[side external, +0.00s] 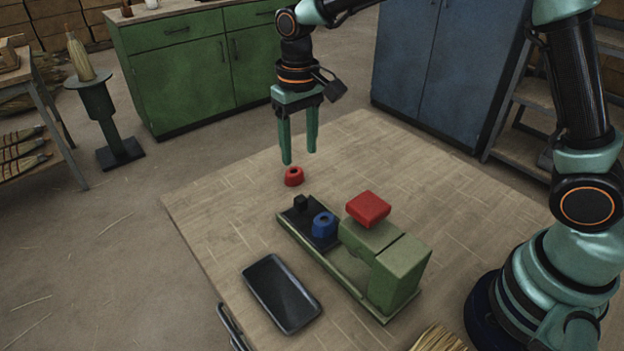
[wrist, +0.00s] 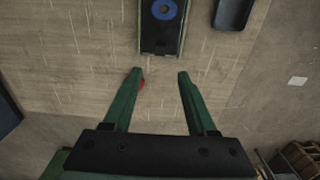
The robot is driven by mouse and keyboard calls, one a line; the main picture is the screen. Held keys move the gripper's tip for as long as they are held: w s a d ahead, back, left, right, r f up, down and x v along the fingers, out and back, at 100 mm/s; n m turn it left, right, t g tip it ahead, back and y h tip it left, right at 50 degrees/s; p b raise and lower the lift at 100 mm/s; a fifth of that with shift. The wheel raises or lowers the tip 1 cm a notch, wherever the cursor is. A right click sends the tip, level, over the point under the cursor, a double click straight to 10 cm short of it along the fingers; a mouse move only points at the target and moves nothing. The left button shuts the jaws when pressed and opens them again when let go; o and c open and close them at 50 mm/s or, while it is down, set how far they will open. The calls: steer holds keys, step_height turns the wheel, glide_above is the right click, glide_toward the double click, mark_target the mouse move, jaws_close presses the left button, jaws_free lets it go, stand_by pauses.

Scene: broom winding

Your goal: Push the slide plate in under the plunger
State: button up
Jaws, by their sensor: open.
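The black slide plate (side external: 301,223) lies in the green base of the fixture, at its end away from my arm's base. A small black block (side external: 300,202) stands on its outer end, and a blue ring-shaped part (side external: 323,225) sits farther in, beside the green housing (side external: 372,238). A red block (side external: 368,207) tops the housing; I cannot make out a plunger below it. My gripper (side external: 299,157) is open and empty, above the table beyond the plate's outer end. In the wrist view the slide plate (wrist: 161,32) lies ahead of the spread fingertips (wrist: 160,72).
A red ring (side external: 293,176) stands on the table near my fingers; in the wrist view the left finger mostly hides it. A black tray (side external: 281,293) lies beside the fixture. Straw bristles (side external: 438,338) show at the front edge. The table's far part is clear.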

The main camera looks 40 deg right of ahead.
mark_target(301, 198)
step_height(301, 198, down, 12)
steer(key=shift+f, duration=0.1)
stand_by(0.5)
jaws_close()
stand_by(1.3)
